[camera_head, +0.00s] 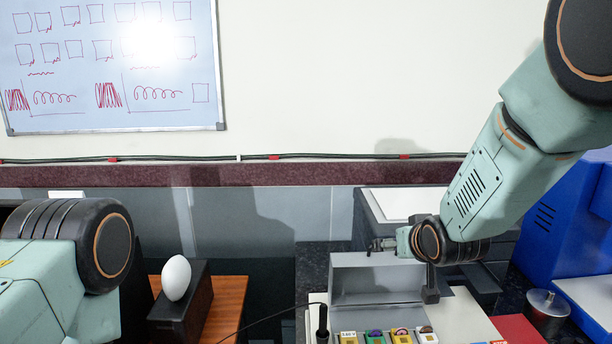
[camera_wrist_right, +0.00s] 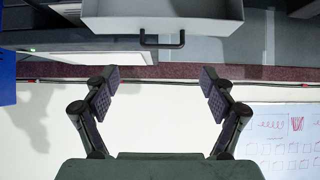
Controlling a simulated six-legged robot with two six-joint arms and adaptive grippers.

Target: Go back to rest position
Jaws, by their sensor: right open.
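My right arm comes in from the upper right in the head view. Its gripper (camera_head: 382,245) is small there, near the top of a grey box-like unit (camera_head: 375,278). In the right wrist view, which is upside down, my right gripper (camera_wrist_right: 160,88) has its two padded fingers wide apart with nothing between them. The grey unit (camera_wrist_right: 163,22) with its dark handle (camera_wrist_right: 162,43) shows beyond the fingertips, apart from them. My left arm shows at the left of the head view; its gripper is out of the picture.
Several small coloured containers (camera_head: 375,337) stand in front of the grey unit. A white egg-shaped object (camera_head: 176,278) sits on a black block (camera_head: 182,308) over an orange-brown surface (camera_head: 226,305). A metal cylinder (camera_head: 546,312) and a blue machine (camera_head: 560,225) stand at right. A whiteboard (camera_head: 110,65) hangs behind.

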